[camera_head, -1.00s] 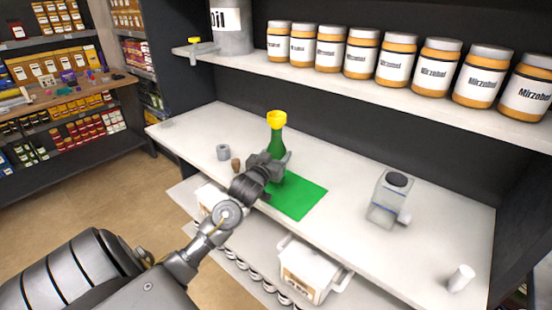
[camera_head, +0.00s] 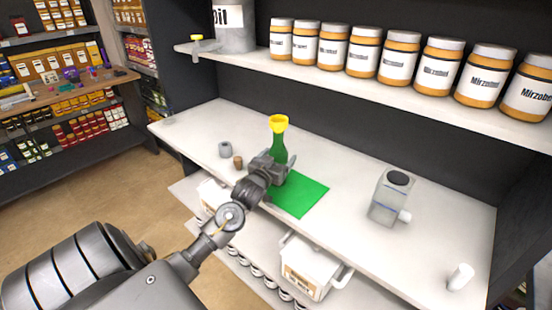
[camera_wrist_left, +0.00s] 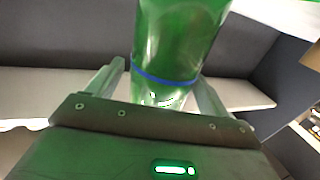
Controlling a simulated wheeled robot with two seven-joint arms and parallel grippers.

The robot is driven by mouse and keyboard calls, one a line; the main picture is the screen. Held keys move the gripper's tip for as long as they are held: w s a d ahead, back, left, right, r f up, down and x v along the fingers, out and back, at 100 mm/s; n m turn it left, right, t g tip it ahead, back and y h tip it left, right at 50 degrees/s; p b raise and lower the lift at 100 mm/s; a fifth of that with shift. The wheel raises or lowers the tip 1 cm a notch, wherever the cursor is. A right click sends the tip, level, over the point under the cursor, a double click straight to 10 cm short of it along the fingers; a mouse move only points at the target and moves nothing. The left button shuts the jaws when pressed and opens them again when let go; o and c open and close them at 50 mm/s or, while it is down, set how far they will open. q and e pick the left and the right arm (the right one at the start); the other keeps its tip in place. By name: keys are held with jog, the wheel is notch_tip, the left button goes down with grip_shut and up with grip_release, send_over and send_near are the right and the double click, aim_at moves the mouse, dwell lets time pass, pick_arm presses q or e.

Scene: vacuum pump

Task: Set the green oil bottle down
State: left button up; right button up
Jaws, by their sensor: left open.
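The green oil bottle (camera_head: 279,146) with a yellow funnel-like top (camera_head: 278,123) stands upright at the back left of the green mat (camera_head: 302,197) on the white counter. My left gripper (camera_head: 276,166) is in front of its lower part and hides its base, so contact with the mat cannot be seen. In the left wrist view, the bottle (camera_wrist_left: 178,38) with a blue band stands between the two fingers of the left gripper (camera_wrist_left: 160,88). The fingers are open, one on each side of it. My right gripper is not in view.
A grey cup (camera_head: 225,149) and a small brown cork-like piece (camera_head: 238,162) stand left of the bottle. A clear container with a black cap (camera_head: 391,196) and a white cylinder (camera_head: 460,277) stand to the right. Jars (camera_head: 391,56) line the shelf above. The counter's middle is clear.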

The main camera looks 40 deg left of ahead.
pick_arm(q)
jog(key=b+v, duration=0.2)
jog(key=v, duration=1)
jog(key=shift+r+b, duration=0.2)
jog(key=shift+b, duration=0.15)
